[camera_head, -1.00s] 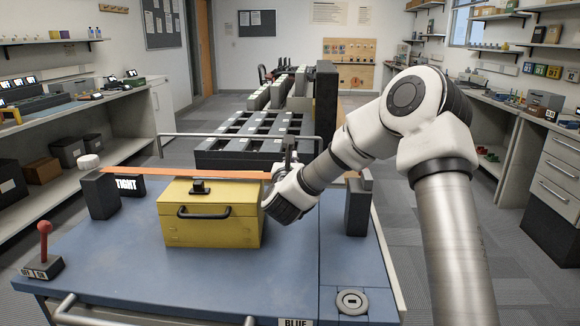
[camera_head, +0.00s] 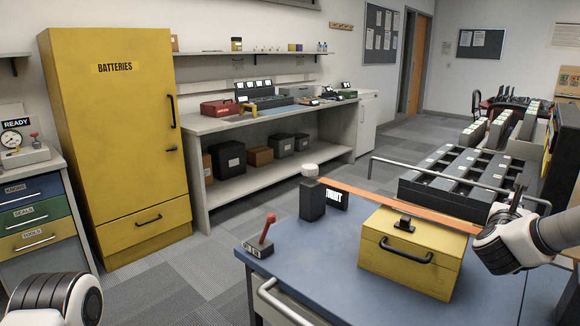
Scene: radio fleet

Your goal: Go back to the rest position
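My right gripper (camera_head: 514,196) is at the right of the view, at the far side of the blue-topped bench (camera_head: 318,268), with its dark fingers pointing up. It is beside the right end of an orange strap (camera_head: 400,207). Whether its fingers are open or touch the strap is unclear. The strap runs above a yellow box (camera_head: 405,270) with a black handle, from a dark post with a white knob (camera_head: 310,170). Part of my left arm shows at the bottom left corner; its gripper is out of view.
A red-handled lever (camera_head: 266,230) stands on the bench's left corner. A yellow BATTERIES cabinet (camera_head: 130,165) and a grey shelf unit (camera_head: 270,128) line the left wall. A dark rack (camera_head: 455,180) stands behind the bench. Carpet left of the bench is clear.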

